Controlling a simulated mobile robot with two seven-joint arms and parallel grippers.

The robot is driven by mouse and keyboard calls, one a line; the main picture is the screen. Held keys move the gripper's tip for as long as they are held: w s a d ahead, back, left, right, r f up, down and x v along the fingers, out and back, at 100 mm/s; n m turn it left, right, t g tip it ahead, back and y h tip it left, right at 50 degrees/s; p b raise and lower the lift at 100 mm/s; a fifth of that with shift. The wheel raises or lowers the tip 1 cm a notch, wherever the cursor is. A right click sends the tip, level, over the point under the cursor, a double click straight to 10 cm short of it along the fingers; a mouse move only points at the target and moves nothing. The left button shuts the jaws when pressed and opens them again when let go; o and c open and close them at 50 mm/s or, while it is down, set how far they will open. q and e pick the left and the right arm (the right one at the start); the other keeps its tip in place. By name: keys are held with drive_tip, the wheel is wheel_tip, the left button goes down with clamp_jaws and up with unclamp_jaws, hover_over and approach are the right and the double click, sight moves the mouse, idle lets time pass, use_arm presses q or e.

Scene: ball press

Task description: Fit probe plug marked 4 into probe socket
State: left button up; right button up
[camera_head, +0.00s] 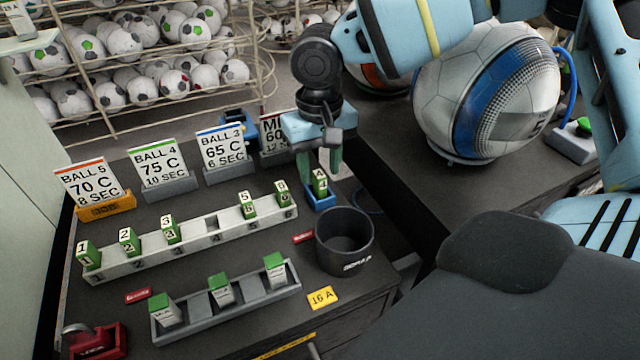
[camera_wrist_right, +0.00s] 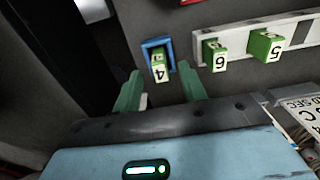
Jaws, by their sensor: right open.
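The probe plug marked 4 (camera_head: 319,183) has a green top and white label. It stands in the blue probe socket (camera_head: 322,203) at the right end of the long rack. In the right wrist view the plug (camera_wrist_right: 158,68) also sits inside the blue socket (camera_wrist_right: 148,44). My right gripper (camera_head: 320,165) is open just above and behind the plug, its green fingers apart. The right wrist view shows both fingers (camera_wrist_right: 160,90) clear of the plug, with nothing between them. How deep the plug sits is hard to tell. My left gripper is out of view.
The long grey rack (camera_head: 150,260) holds plugs 1, 2, 3, 5 and 6, with slot 4 empty. A black cup (camera_head: 345,242) stands close to the socket. A grey tray (camera_head: 240,308) with green-topped pieces lies in front. Ball cards stand behind; a large ball (camera_head: 435,95) is at right.

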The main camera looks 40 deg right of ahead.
sight(319, 174)
drive_tip(key=shift+f, duration=1.25)
clamp_jaws()
drive_tip(key=shift+r, duration=0.15)
wheel_tip(319, 174, up, 10)
drive_tip(key=shift+f, duration=0.1)
